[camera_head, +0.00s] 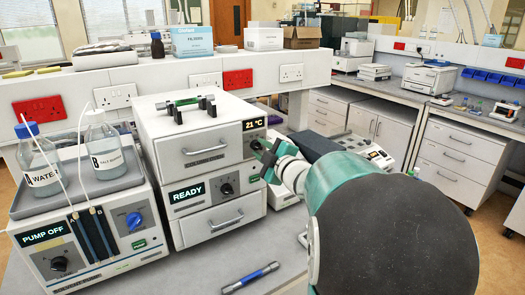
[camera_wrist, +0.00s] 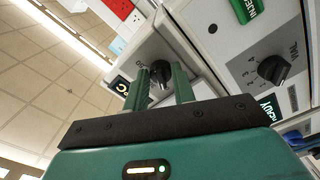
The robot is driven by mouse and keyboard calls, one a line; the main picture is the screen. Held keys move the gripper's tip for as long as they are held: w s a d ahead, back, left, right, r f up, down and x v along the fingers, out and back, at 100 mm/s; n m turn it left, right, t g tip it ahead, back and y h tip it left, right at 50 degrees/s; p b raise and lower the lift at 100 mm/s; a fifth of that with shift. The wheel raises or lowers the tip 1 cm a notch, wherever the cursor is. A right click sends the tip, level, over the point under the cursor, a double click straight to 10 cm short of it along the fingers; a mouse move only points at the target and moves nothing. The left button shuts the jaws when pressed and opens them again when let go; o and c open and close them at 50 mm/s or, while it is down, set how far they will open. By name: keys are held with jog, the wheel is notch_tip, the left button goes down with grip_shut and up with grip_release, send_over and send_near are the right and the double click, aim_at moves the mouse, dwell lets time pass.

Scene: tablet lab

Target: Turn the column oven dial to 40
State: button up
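The column oven is the top module (camera_head: 200,138) of a white stacked instrument in the head view. My gripper (camera_wrist: 161,76) is open, with two green fingers either side of the dial. In the head view my gripper (camera_head: 263,156) is at the front right of the oven, partly hiding the dial.
Below the oven is a module with a READY display (camera_head: 188,193) and its own black knob (camera_wrist: 273,69). A pump (camera_head: 95,240) with bottles stands left. A dark-topped device (camera_head: 335,150) stands right.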

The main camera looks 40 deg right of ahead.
jog(key=shift+c, duration=0.5)
jog(key=shift+m, duration=0.3)
jog(key=m, duration=0.2)
jog(key=shift+m, duration=0.3)
jog(key=shift+a+f+m, duration=0.1)
jog(key=shift+a+m, duration=0.05)
jog(key=shift+m, duration=3)
jog(key=shift+a+f+m, duration=0.1)
jog(key=shift+m, duration=3.05)
jog(key=o, duration=1)
jog(key=shift+r, duration=0.1)
